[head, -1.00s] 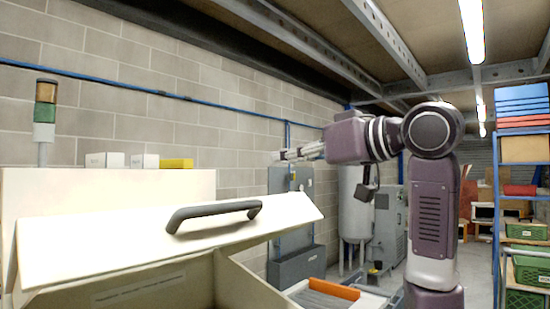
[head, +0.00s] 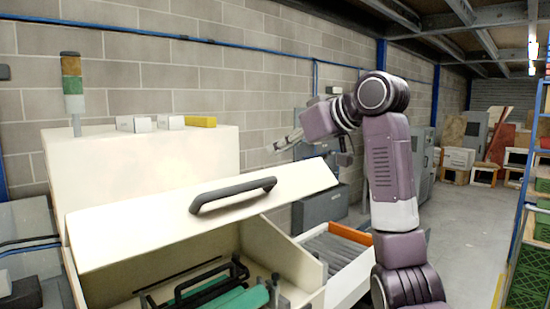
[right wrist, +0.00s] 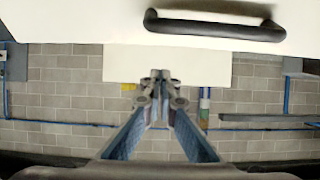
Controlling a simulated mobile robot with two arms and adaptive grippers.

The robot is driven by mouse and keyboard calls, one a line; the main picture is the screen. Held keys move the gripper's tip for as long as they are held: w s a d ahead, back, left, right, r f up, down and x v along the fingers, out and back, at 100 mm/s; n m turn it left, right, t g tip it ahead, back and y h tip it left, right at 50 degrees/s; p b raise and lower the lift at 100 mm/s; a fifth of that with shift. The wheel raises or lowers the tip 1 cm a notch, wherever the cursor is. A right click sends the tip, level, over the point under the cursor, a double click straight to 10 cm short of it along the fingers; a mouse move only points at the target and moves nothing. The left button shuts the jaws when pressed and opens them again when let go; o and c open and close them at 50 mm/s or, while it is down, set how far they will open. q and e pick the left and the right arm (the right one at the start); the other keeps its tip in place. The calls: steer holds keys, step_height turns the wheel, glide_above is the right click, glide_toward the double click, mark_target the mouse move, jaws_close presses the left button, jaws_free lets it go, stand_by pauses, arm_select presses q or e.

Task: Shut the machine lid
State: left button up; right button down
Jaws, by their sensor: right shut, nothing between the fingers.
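The machine lid (head: 200,220) is a cream panel, propped open at a slant over the machine box (head: 312,262). A dark bar handle (head: 233,194) sits on its outer face. In the right wrist view the lid (right wrist: 90,12) and its handle (right wrist: 215,25) show along the top, upside down. My right gripper (head: 283,143) is raised beyond the lid's right end, apart from the lid and handle. Its fingertips (right wrist: 160,78) are together and empty in the right wrist view. My left gripper is not in view.
Green rollers and dark bars (head: 215,292) show inside the open box. A roller tray with an orange edge (head: 345,235) adjoins it on the right. Small boxes (head: 200,121) and a signal lamp (head: 72,85) stand on the machine's back. Clear floor (head: 465,230) lies right.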

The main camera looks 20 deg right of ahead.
steer(key=shift+p+x, duration=0.5)
steer(key=shift+x, duration=0.5)
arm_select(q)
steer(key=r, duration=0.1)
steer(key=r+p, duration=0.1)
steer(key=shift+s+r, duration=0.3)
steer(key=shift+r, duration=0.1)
arm_select(e)
steer(key=f, duration=0.4)
steer(key=shift+s+d, duration=0.1)
steer(key=shift+s, duration=0.25)
arm_select(q)
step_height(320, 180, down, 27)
steer(key=b, duration=2.7)
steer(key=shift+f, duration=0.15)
arm_select(e)
steer(key=s+d+f+t, duration=0.1)
steer(key=s+f+t, duration=0.1)
steer(key=f, duration=0.9)
steer(key=s+d+f+t+y, duration=0.1)
steer(key=s+f, duration=0.3)
steer(key=f, duration=0.7)
steer(key=shift+d+f+t+y, duration=0.15)
steer(key=shift+f+t+y, duration=0.15)
steer(key=shift+t, duration=0.5)
steer(key=shift+r, duration=0.1)
